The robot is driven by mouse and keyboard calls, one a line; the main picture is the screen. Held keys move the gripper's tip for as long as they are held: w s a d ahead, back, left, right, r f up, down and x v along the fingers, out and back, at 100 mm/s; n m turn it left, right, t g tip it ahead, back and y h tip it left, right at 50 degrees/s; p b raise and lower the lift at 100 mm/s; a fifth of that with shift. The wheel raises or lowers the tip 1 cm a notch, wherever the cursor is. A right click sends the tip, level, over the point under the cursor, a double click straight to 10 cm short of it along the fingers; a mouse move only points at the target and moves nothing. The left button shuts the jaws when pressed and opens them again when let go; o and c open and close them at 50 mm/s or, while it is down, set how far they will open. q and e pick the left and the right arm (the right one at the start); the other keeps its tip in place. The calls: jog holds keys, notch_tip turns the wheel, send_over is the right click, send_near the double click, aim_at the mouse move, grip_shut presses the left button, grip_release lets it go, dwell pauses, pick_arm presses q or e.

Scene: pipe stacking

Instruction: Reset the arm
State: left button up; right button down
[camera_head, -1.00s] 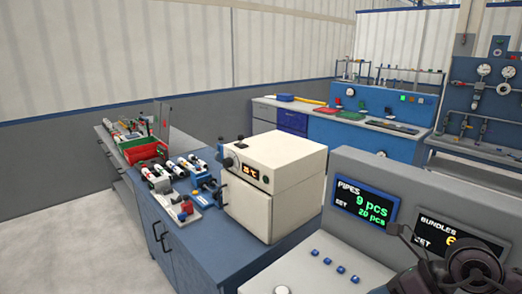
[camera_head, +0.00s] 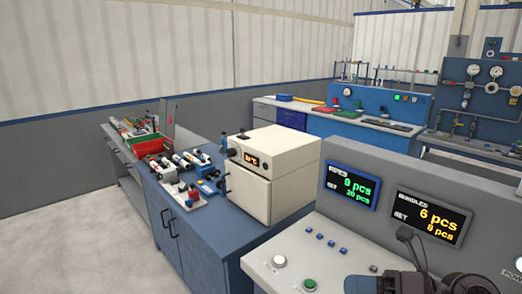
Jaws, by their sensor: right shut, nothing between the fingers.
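My right gripper (camera_head: 408,248) shows at the bottom right, dark and partly cut off by the lower edge. It is shut and empty, in front of the grey control console (camera_head: 300,225). My left gripper is not in view. No pipe is in my grasp.
The console has a pipes display (camera_head: 350,186), a bundles display (camera_head: 431,217), a white button (camera_head: 279,261) and a green button (camera_head: 310,284). A cream oven-like box (camera_head: 270,170) stands on a blue cabinet (camera_head: 200,240). Further benches (camera_head: 360,125) stand behind. Pale floor (camera_head: 70,250) is clear at left.

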jog(key=w+d+r+m+t+h, duration=0.2)
jog(key=d+r+m+t, duration=0.25)
jog(key=m+t, duration=0.95)
jog(key=s+d+f+m+g+h, duration=0.1)
jog(key=d+f+m+h, duration=0.35)
jog(key=m+h, duration=0.4)
jog(key=s+d+f+m+h, duration=0.1)
jog(key=d+f+m+h, duration=0.35)
jog(key=m+h, duration=0.4)
jog(key=s+a+f+m+g+y, duration=0.25)
jog(key=s+f+m+g, duration=0.55)
jog(key=s+f+g, duration=0.75)
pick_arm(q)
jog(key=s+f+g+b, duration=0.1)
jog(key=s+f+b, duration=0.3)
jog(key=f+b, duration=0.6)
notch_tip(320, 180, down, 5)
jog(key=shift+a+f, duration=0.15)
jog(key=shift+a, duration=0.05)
pick_arm(e)
jog(key=w+f+t, duration=0.2)
jog(key=f+t, duration=0.2)
jog(key=f, duration=0.7)
jog(key=w+f+t+y, duration=0.1)
jog(key=f+t, duration=0.3)
jog(key=f, duration=0.7)
jog(key=shift+w+d+f, duration=0.3)
jog(key=shift+w+f, duration=0.05)
jog(key=shift+w, duration=0.15)
